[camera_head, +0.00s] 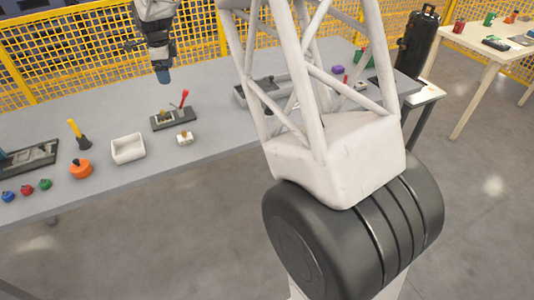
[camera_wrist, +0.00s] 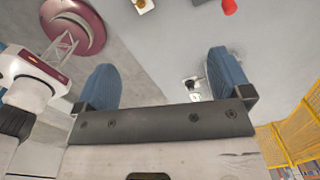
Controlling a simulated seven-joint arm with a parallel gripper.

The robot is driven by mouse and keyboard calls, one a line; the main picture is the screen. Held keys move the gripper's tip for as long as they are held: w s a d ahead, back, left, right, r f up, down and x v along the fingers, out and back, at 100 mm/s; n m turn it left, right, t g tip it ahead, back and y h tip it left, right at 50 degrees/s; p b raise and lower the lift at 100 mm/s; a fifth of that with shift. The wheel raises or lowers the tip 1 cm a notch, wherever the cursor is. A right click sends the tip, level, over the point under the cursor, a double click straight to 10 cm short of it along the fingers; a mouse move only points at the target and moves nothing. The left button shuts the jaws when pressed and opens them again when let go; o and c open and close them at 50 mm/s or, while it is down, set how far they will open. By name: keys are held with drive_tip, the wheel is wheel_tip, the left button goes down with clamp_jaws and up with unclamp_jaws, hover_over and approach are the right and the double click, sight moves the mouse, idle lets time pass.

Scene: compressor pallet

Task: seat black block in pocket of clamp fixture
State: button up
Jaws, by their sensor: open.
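The clamp fixture (camera_head: 174,120) is a dark plate with a brass-coloured part and an upright red handle (camera_head: 184,98), on the grey bench. A red knob (camera_wrist: 229,7) shows at the top edge of the wrist view. My gripper (camera_head: 164,76) hangs above the bench, behind the fixture and apart from it. In the wrist view its two blue fingers (camera_wrist: 164,82) are wide apart with nothing gripped. A small dark-and-white item (camera_wrist: 192,84) lies below, beside the right finger; I cannot tell if it is the black block. I cannot pick the block out in the head view.
A white bin (camera_head: 128,148), an orange round part (camera_head: 80,169) and a yellow-handled tool (camera_head: 78,134) stand left of the fixture. A small white-and-brass piece (camera_head: 184,138) lies in front. A grey tray (camera_head: 262,92) is to the right. Yellow mesh fencing (camera_head: 80,50) runs behind the bench.

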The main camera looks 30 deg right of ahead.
drive_tip(key=s+d+r+n, duration=0.2)
drive_tip(key=s+r+n, duration=0.15)
drive_tip(key=s, duration=0.55)
drive_tip(key=s+d+r+n+t, duration=0.1)
drive_tip(key=s+d+r+n, duration=0.25)
drive_tip(key=s, duration=0.65)
drive_tip(key=s+d+r+n, duration=0.2)
drive_tip(key=s+r+n, duration=0.15)
drive_tip(key=s, duration=0.55)
drive_tip(key=s+d+f+n, duration=0.1)
drive_tip(key=s+f+n, duration=0.1)
drive_tip(key=s, duration=0.6)
drive_tip(key=s+d+f+n, duration=0.1)
drive_tip(key=s+n, duration=0.4)
drive_tip(key=s, duration=0.4)
drive_tip(key=s+d+f+n+t, duration=0.1)
drive_tip(key=s+f+n, duration=0.1)
drive_tip(key=s, duration=0.7)
drive_tip(key=shift+f+n, duration=0.3)
drive_tip(key=shift+n, duration=0.35)
